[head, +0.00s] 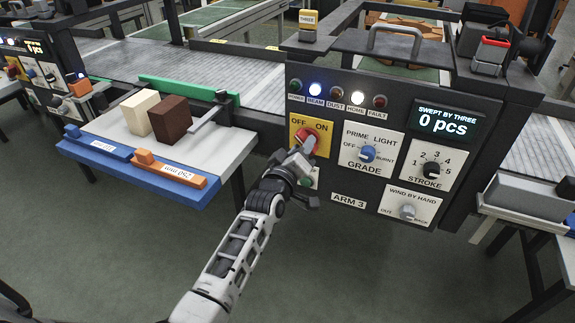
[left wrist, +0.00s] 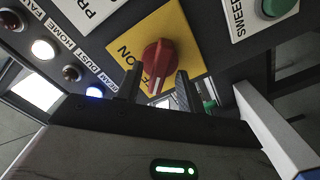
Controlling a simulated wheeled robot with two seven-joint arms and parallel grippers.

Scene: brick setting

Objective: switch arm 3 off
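The red rotary knob (head: 308,141) sits on a yellow plate (head: 326,149) marked OFF and ON, on the panel labelled ARM 3 (head: 348,200). My left gripper (head: 301,158) is right in front of it and covers part of it. In the left wrist view the red knob (left wrist: 158,60) shows between the two dark fingertips of my left gripper (left wrist: 158,88). The fingers are apart, with space between them and the knob. The knob's white line points down in that view, away from the word ON; the OFF lettering is mostly hidden. My right gripper is not in view.
The BEAM lamp (head: 315,89) and HOME lamp (head: 357,98) are lit. The grade dial (head: 367,153) and stroke dial (head: 431,170) are to the right. A green button (left wrist: 279,6) is near the knob. A side table (head: 235,150) holds cream and brown blocks.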

